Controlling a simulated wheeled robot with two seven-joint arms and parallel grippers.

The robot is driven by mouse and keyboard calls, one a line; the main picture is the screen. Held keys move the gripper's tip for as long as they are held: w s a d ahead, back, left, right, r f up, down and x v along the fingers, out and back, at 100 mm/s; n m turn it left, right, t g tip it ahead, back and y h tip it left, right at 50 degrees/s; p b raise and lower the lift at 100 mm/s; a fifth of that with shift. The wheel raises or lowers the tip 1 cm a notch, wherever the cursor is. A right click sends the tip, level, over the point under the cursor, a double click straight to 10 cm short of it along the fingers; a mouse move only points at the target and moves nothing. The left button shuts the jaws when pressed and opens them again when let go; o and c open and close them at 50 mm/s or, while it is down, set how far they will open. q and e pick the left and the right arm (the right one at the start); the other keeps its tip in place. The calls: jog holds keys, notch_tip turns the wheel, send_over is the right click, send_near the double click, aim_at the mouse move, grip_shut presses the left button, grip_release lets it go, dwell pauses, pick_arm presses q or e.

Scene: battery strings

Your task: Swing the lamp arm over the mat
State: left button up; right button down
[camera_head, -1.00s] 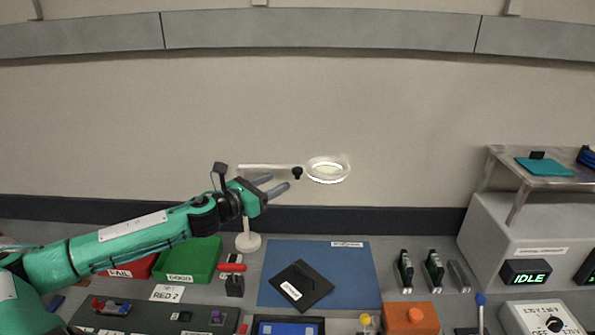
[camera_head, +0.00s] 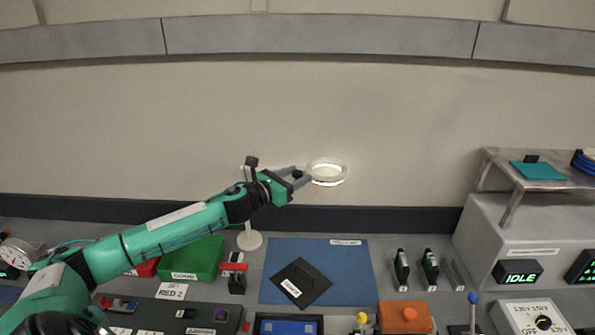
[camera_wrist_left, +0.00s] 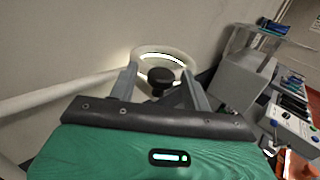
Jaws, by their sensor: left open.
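The lamp has a white ring head (camera_head: 328,172) that is lit, on a pale arm above the bench. Its round base (camera_head: 249,240) stands left of the blue mat (camera_head: 345,290). In the left wrist view the ring (camera_wrist_left: 165,58) shows beyond the fingers, with a dark knob (camera_wrist_left: 160,76) in front of it and the lamp arm (camera_wrist_left: 60,92) at the left. My left gripper (camera_head: 302,177) is open, its fingers on either side of the knob in the wrist view. I cannot tell whether they touch it. My right gripper is not in view.
A black plate (camera_head: 301,283) lies on the mat. A green bin (camera_head: 195,262) stands left of the lamp base. Black modules (camera_head: 401,268) stand right of the mat, with an orange block (camera_head: 405,318) in front. A grey cabinet (camera_head: 500,240) stands at the right.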

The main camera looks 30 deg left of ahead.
pick_arm(q)
jog(key=shift+w+d, duration=0.15)
jog(key=shift+w, duration=0.3)
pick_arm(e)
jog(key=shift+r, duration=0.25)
